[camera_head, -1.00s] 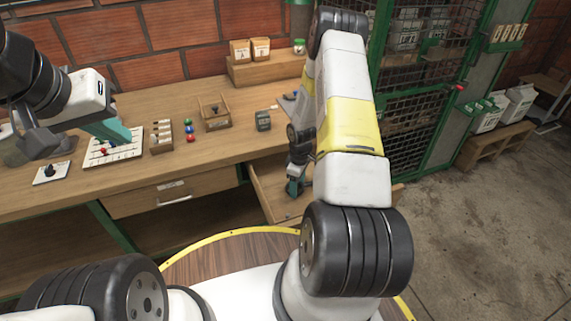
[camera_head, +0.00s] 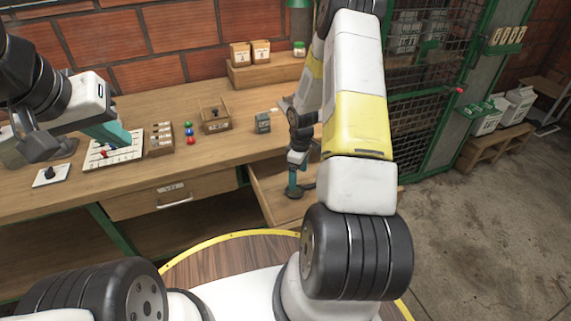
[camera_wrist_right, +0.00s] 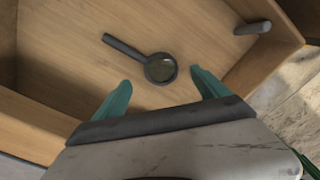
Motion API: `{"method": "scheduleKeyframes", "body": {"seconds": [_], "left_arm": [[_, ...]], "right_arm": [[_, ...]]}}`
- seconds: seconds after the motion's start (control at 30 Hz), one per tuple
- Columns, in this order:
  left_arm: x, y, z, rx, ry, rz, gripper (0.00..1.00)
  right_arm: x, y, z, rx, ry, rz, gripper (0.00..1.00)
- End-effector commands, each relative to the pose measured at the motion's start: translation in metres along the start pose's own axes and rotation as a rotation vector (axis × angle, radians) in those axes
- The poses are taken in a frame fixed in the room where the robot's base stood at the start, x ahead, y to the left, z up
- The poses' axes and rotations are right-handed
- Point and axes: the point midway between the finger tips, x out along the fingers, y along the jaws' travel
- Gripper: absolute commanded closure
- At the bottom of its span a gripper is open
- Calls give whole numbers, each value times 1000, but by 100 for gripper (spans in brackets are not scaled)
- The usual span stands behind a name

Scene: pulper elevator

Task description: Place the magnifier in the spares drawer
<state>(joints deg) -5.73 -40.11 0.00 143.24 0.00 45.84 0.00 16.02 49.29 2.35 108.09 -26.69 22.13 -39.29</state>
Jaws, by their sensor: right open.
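The magnifier (camera_wrist_right: 126,46), with a dark handle and round lens, lies flat on the floor of the open wooden drawer (camera_wrist_right: 60,118) in the right wrist view. My right gripper (camera_wrist_right: 164,88) is open and empty above it, with the lens just beyond and between its teal fingertips. In the head view my right gripper (camera_head: 293,184) is down over the open drawer (camera_head: 268,190), partly hiding its inside. No label on this drawer is readable. My left gripper (camera_head: 113,134) hovers at the pegboard on the bench; its finger gap is unclear.
A closed drawer (camera_head: 172,193) with a handle sits left of the open one. The bench carries a white pegboard (camera_head: 118,154), a slotted wooden block (camera_head: 161,139), coloured knobs (camera_head: 189,132), a wooden box (camera_head: 215,118) and a small dark box (camera_head: 263,122). A mesh cage (camera_head: 425,100) stands right.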

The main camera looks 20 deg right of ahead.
Motion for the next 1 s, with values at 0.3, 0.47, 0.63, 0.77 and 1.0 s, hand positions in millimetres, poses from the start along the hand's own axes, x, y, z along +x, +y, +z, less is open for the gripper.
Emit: {"method": "scheduleKeyframes", "body": {"seconds": [0.3,0.47,0.63,0.77,1.0], "left_arm": [[0,0,0,0,0,0,100],[0,0,0,0,0,0,100],[0,0,0,0,0,0,100],[0,0,0,0,0,0,100],[0,0,0,0,0,0,100]], "right_arm": [[-48,0,0,0,1,1,16],[-78,0,-3,29,10,23,16],[-164,-13,-10,147,55,91,16],[-236,-40,-10,267,114,137,16],[-341,-112,6,482,267,176,16]]}}
